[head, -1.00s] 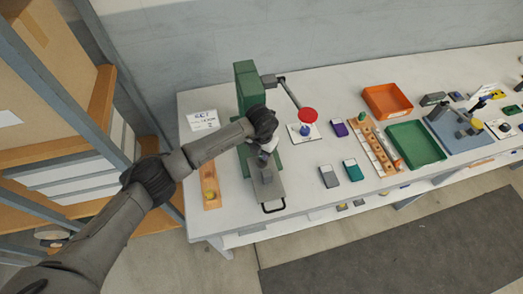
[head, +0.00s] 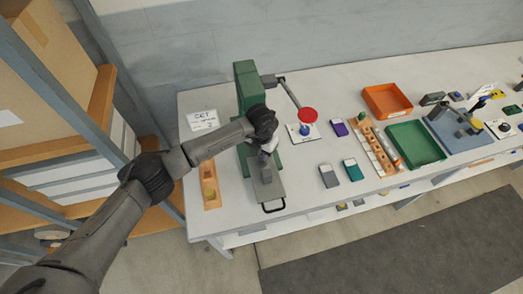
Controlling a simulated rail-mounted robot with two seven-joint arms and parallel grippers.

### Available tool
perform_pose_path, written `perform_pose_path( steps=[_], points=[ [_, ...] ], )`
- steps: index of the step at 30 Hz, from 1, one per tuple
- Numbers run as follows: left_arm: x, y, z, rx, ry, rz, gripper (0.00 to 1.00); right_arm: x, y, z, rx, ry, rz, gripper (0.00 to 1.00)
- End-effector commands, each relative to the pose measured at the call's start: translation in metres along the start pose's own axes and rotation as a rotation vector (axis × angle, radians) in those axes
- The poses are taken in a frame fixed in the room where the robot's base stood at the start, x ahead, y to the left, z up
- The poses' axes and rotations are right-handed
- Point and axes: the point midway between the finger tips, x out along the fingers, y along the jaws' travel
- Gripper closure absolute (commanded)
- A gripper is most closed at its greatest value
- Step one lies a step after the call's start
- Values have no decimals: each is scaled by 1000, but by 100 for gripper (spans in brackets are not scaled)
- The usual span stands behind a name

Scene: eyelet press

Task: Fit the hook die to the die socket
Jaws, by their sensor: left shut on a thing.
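The green press (head: 246,85) stands at the left end of the bench, with a lever ending in a red knob (head: 308,115). My left gripper (head: 266,153) is at the front of the press, pointing down over its grey slide plate (head: 271,191). It is shut on a small dark piece, apparently the hook die, which is mostly hidden by the fingers. The die socket is not clearly visible under the gripper. I cannot tell whether the held piece touches it. My right gripper is not in view.
A wooden holder (head: 210,196) lies left of the press, with a white sign (head: 203,121) behind it. Dark cases (head: 329,176), a wooden rack (head: 377,148), a green tray (head: 415,145) and an orange tray (head: 387,101) stand to the right. A shelf is at far left.

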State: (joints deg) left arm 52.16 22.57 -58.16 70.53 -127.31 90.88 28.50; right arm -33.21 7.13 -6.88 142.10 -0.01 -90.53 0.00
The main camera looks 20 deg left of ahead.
Motion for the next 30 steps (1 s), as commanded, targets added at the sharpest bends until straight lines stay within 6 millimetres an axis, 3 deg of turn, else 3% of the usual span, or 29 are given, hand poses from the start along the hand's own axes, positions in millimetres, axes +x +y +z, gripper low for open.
perform_pose_path(
  steps=[30],
  points=[
    [8, 0, 0, -1, -1, 0, 94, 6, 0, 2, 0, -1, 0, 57]
  ],
)
